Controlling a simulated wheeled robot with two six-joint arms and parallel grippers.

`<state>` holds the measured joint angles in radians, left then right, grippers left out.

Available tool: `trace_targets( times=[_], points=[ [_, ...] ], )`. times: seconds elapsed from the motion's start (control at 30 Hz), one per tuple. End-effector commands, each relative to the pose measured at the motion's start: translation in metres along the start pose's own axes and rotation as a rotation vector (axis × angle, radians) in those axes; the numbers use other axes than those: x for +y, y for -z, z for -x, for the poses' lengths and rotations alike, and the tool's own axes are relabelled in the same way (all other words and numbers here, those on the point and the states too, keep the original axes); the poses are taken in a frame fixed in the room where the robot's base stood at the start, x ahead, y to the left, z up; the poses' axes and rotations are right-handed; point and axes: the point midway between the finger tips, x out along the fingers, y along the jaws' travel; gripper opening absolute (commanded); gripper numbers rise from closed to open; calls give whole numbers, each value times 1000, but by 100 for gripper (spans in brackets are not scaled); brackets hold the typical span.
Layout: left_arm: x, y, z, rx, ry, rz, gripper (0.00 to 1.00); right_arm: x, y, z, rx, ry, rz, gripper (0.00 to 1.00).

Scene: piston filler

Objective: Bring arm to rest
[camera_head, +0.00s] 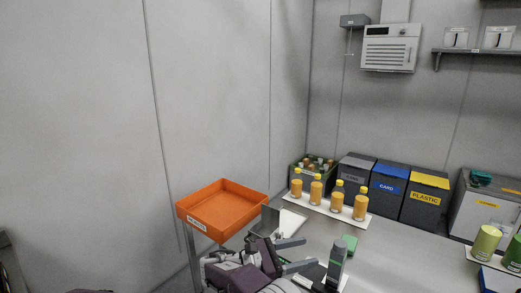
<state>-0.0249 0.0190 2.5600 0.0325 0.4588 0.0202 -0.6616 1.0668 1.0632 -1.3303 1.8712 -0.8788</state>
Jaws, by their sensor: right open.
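My right gripper (309,252) is in the lower middle of the head view, its two grey fingers apart and pointing right. Nothing shows between the fingers. It is in front of the orange tray and low over the grey worktop (384,245). A grey upright device (336,262) stands just right of the fingertips; I cannot tell whether they touch. A small green block (349,243) lies behind it. My left gripper is not in view.
An orange tray (222,226) stands on a post at left. Several orange bottles (316,190) stand on a white board. Behind are a green crate (297,181) and bins, including a blue one (387,189). Green cans (486,243) stand at right. The worktop's middle right is clear.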

Motion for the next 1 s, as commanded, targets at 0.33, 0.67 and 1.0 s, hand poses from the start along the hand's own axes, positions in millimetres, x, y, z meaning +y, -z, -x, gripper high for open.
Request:
trace_targets(
  times=[0.33, 0.67, 1.0],
  points=[
    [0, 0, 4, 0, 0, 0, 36, -72, -62, -109, 171, 279, -54, 59],
    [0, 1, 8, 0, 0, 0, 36, -270, 50, -80, 911, 881, -687, 59],
    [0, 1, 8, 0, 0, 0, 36, -253, 116, -1, 1042, 1376, -1464, 59]
  ],
)
